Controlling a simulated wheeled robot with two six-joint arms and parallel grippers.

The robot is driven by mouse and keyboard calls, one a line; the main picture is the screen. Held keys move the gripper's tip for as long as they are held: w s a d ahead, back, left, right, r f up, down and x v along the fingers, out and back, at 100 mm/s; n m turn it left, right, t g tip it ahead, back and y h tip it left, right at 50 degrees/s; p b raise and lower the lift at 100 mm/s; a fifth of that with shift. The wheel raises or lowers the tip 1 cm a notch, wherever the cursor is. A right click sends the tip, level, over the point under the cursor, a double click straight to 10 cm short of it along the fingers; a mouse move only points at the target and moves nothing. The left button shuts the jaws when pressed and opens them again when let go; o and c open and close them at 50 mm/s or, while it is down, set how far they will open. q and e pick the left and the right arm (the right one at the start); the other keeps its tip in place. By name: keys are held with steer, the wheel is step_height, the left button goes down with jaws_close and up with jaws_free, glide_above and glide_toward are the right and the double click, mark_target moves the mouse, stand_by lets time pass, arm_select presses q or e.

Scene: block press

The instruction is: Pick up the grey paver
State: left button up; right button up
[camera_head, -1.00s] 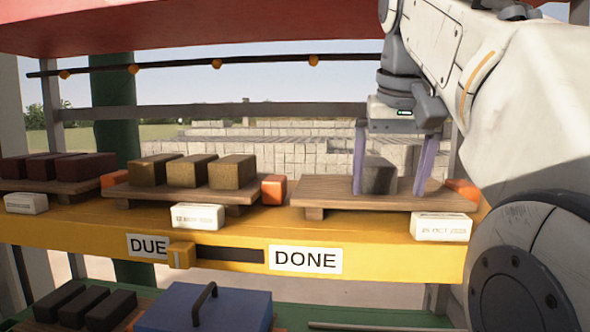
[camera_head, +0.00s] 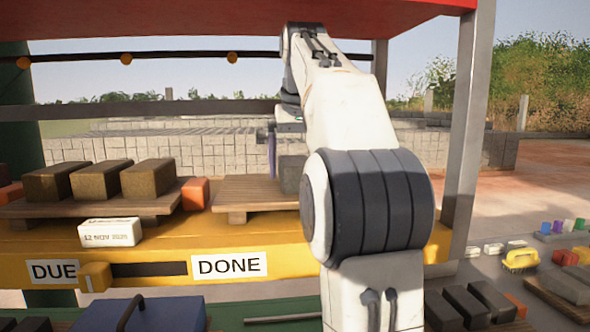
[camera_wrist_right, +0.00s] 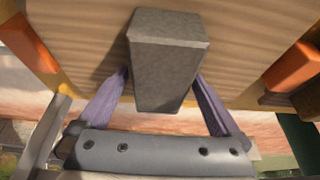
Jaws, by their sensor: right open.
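The grey paver (camera_head: 291,174) sits on a wooden pallet (camera_head: 243,190) above the DONE label, partly hidden by my right arm in the head view. In the right wrist view the grey paver (camera_wrist_right: 166,52) stands between the two purple fingers of my right gripper (camera_wrist_right: 163,80). The fingers are open, one on each side of it, with a gap showing on at least the left side. In the head view only one finger shows beside the paver. My left gripper is in neither view.
Several brown blocks (camera_head: 97,180) stand on a pallet to the left, with an orange block (camera_head: 196,194) and a white date block (camera_head: 109,232) near it. A blue box (camera_head: 150,314) with a handle and dark blocks (camera_head: 466,305) lie lower down. A grey post (camera_head: 468,140) stands right.

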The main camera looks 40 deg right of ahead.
steer(key=shift+w+f, duration=0.1)
steer(key=shift+f, duration=0.4)
steer(key=c, duration=1.5)
steer(key=shift+r, duration=0.1)
jaws_close()
steer(key=shift+r, duration=0.2)
